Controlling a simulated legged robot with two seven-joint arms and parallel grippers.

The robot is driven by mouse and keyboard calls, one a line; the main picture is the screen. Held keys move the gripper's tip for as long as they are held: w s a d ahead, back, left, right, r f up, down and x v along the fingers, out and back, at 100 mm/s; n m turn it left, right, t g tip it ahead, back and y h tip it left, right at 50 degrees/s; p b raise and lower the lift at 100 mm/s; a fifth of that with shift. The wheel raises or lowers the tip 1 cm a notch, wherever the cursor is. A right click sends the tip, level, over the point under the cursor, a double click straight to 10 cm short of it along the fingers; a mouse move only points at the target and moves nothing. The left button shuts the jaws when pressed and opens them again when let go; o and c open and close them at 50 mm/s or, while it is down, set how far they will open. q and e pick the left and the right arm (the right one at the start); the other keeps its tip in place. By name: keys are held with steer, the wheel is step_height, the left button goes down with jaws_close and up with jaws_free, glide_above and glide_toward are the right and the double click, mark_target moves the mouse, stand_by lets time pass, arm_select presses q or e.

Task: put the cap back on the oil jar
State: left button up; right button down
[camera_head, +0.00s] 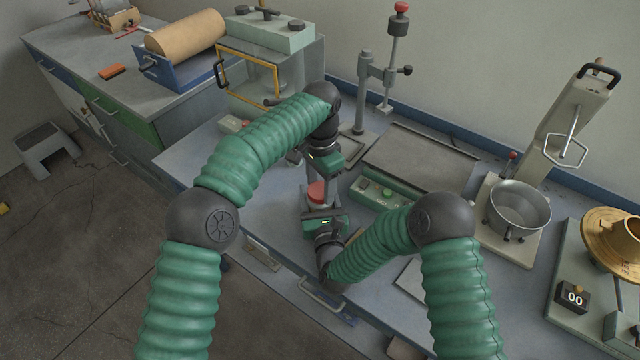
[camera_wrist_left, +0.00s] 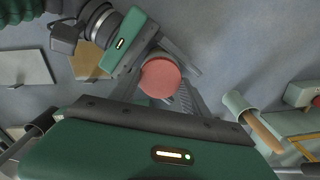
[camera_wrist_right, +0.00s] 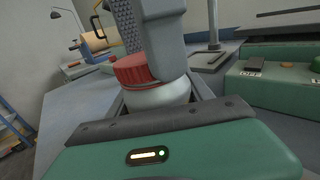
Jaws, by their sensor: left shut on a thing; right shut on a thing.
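The oil jar (camera_wrist_right: 158,95) is a pale, round jar, upright low over or on the bench. Its red ribbed cap (camera_wrist_right: 132,69) sits at the jar's mouth in the right wrist view; whether it is threaded on I cannot tell. The cap shows from above in the left wrist view (camera_wrist_left: 160,78) and small in the head view (camera_head: 317,190). My left gripper (camera_head: 319,178) is above, shut on the cap, its finger hiding part of it. My right gripper (camera_head: 318,208) is shut on the jar's body from the near side.
A green control box (camera_head: 385,196) with a flat plate stands just right of the jar. A clamp stand (camera_head: 362,95) and a glass-fronted cabinet (camera_head: 262,70) are behind. A scale with a metal bowl (camera_head: 518,205) is farther right. The bench left of the jar is mostly clear.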

arm_select(q)
steer(key=shift+w+m, duration=0.15)
steer(key=shift+m, duration=0.85)
arm_select(e)
steer(key=shift+a, duration=0.1)
arm_select(q)
steer(key=o, duration=1.6)
steer(key=shift+r, duration=0.1)
step_height(320, 180, up, 7)
steer(key=shift+r, duration=0.15)
arm_select(e)
steer(key=shift+c, duration=1.6)
jaws_free()
